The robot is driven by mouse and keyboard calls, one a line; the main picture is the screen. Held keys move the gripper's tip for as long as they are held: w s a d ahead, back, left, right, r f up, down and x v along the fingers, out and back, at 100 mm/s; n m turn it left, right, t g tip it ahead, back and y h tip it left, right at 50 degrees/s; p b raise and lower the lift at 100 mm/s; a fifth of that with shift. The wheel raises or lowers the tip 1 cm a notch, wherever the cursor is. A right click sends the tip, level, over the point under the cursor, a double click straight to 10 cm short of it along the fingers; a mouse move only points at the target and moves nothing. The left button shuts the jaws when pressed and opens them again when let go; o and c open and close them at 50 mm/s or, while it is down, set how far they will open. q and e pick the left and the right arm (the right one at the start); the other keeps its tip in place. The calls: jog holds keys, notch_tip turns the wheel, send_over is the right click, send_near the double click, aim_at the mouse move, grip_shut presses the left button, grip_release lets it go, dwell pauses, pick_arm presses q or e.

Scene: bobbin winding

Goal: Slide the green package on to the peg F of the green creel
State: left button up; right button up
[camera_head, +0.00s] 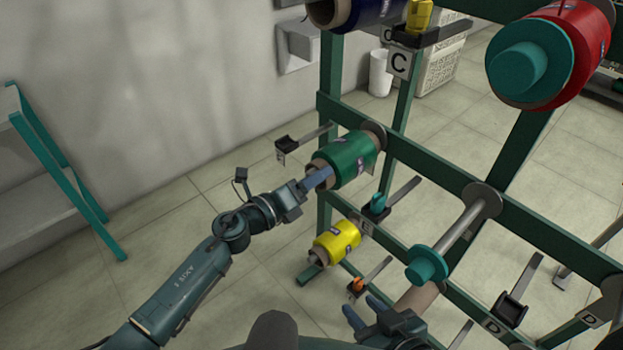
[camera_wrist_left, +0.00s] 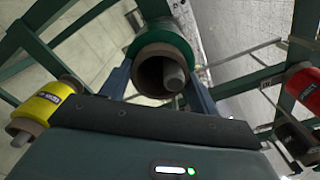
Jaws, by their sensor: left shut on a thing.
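My left gripper (camera_head: 318,178) is shut on the package's near end. In the left wrist view the left gripper's fingers (camera_wrist_left: 160,85) flank the brown core of the green package (camera_wrist_left: 168,48), and the grey peg end shows inside its bore. I cannot read an F label; the package may hide it. My right gripper (camera_head: 364,310) is open and empty, low in the head view.
A bare peg with a teal cap (camera_head: 428,265) stands to the right. A red package (camera_head: 565,50) and a dark blue one (camera_head: 355,12) are higher. A brown tube (camera_head: 417,296) is beside my right gripper.

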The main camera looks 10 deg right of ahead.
pick_arm(q)
jog(key=o, duration=1.2)
jog(key=shift+c, duration=0.2)
jog(key=v, duration=1.3)
